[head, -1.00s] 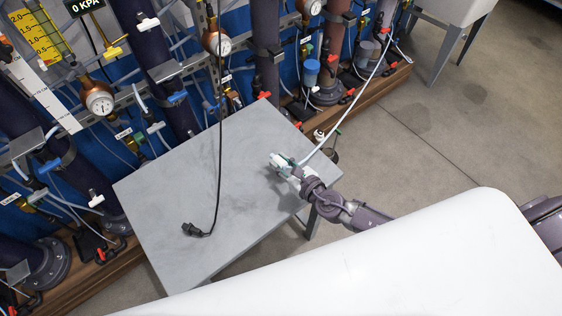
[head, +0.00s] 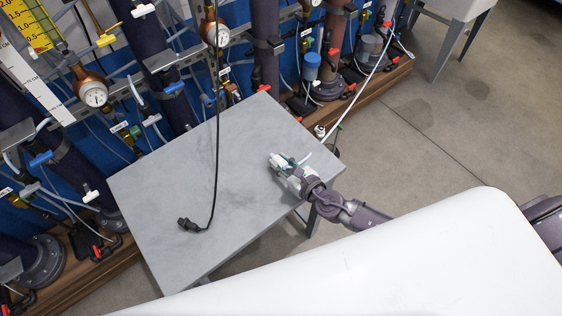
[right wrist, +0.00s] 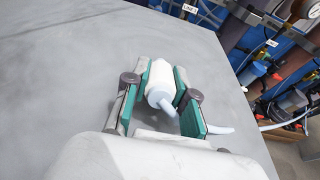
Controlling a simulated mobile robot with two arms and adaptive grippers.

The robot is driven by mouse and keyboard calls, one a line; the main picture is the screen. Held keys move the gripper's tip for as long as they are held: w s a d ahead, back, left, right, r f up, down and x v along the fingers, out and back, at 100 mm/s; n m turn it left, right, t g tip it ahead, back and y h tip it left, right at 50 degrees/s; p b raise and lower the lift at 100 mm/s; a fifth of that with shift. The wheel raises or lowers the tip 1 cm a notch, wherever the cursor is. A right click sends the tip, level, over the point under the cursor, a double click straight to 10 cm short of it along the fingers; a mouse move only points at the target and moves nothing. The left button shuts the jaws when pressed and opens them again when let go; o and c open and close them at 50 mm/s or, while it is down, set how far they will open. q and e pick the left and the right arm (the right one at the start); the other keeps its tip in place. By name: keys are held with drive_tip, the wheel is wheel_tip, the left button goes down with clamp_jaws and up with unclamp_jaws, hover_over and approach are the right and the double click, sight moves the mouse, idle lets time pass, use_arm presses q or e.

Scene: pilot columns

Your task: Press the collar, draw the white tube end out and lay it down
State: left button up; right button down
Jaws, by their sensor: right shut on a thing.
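My right gripper (head: 280,162) is over the grey table near its right edge. In the right wrist view the gripper (right wrist: 157,84) has its green-padded fingers shut on a white cylindrical fitting (right wrist: 160,76). A paler round end, possibly the collar, faces the camera. A whitish tube (right wrist: 167,107) comes out of that end and bends behind the right finger. A pale tube stretch (right wrist: 218,129) shows beyond the finger. In the head view the white tube (head: 352,103) runs up right to the column rig. I cannot tell whether these stretches join. My left gripper is not in view.
The grey table (head: 150,190) is mostly clear. A black cable with a plug (head: 190,225) hangs down onto its left part. Columns, gauges and valves (head: 95,93) stand close behind. A white surface (head: 400,265) fills the front right.

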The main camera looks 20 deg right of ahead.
drive_tip(key=shift+f+b, duration=0.3)
drive_tip(key=shift+f, duration=0.05)
idle(0.3)
drive_tip(key=c, duration=0.9)
unclamp_jaws()
drive_tip(key=shift+o, duration=0.2)
drive_tip(key=v, duration=1.1)
drive_tip(key=shift+s+d+r, duration=0.1)
drive_tip(key=shift+s+d, duration=0.05)
drive_tip(key=shift+s, duration=0.4)
